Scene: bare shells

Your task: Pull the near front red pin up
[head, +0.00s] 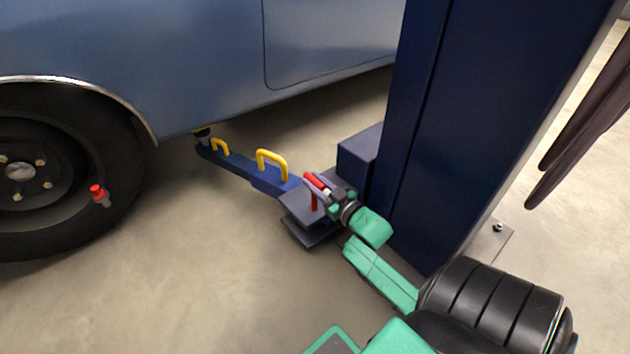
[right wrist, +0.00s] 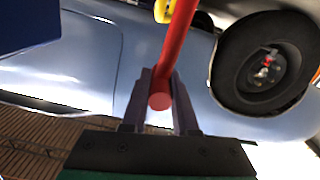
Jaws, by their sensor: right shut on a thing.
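The red pin (head: 314,203) stands at the column end of the blue lift arm (head: 270,183), with a red top bar (head: 314,181) above it. My right gripper (head: 325,187) is shut on the red pin at its top. In the right wrist view the red bar (right wrist: 178,40) runs down between the fingers of the right gripper (right wrist: 160,92), its round end facing the camera. The gripper hides part of the pin, and I cannot tell how far the pin is raised. My left gripper is not in view.
A dark blue lift column (head: 470,120) stands close to the right of my gripper. A blue car (head: 200,45) with a wheel (head: 60,170) is at the left. Yellow handles (head: 272,160) rise from the lift arm. The floor (head: 190,270) at the front left is clear.

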